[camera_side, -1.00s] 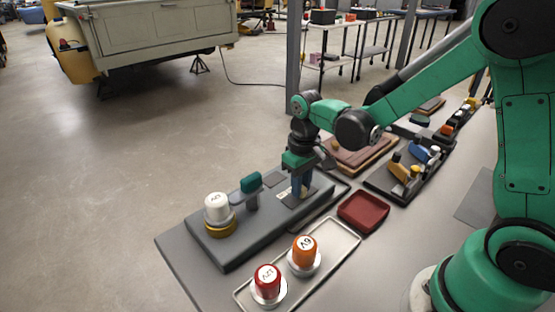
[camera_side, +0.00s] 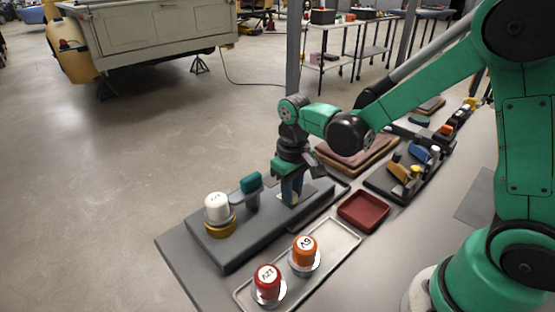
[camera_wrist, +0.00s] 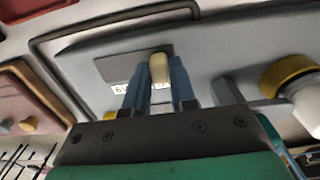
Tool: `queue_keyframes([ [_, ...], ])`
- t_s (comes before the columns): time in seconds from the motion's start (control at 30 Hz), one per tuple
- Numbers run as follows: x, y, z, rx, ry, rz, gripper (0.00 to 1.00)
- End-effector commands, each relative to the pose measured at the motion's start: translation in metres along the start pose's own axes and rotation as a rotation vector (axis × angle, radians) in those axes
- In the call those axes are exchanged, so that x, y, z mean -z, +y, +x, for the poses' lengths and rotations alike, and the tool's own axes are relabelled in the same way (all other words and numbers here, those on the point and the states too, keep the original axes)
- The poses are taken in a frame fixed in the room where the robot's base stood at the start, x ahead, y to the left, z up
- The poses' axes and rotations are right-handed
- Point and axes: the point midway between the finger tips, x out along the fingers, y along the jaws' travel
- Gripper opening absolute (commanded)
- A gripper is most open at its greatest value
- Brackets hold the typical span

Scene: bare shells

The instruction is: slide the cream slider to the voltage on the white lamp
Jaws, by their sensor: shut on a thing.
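My gripper (camera_side: 292,198) is low over the grey panel (camera_side: 235,249), its blue fingers shut on the cream slider. In the wrist view the cream slider knob (camera_wrist: 159,68) stands between the fingertips (camera_wrist: 158,92), beside a dark grey plate (camera_wrist: 120,62). A small label reading 6 (camera_wrist: 120,90) shows left of the knob; another behind it is partly hidden. The white lamp (camera_side: 217,208) stands in a yellow ring at the panel's left end; its printed voltage is too small to read surely. It is partly seen in the wrist view (camera_wrist: 305,98).
A teal-topped lever (camera_side: 251,184) stands between the white lamp and my gripper. An orange lamp (camera_side: 305,252) and a red lamp (camera_side: 267,281) stand in a pale tray (camera_side: 343,239) in front. A dark red tray (camera_side: 364,211) lies to the right.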

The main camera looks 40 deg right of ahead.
Motion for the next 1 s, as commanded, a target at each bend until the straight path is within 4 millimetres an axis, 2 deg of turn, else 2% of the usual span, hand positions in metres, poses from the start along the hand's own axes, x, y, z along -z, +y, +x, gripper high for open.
queue_keyframes([
  [0.03,0.000,-0.005,0.000,0.014,0.001,-0.005,0.00],
  [0.2,0.000,-0.006,0.000,0.018,0.002,-0.007,0.00],
  [0.23,0.000,-0.006,0.000,0.017,0.002,-0.007,0.27],
  [0.3,0.000,-0.006,0.000,0.017,0.002,-0.007,0.47],
  [0.33,0.000,-0.006,0.000,0.016,0.002,-0.007,0.53],
  [0.67,0.000,-0.004,-0.002,0.013,0.001,-0.005,0.53],
  [1.0,0.000,-0.004,-0.041,0.013,0.001,-0.005,0.53],
])
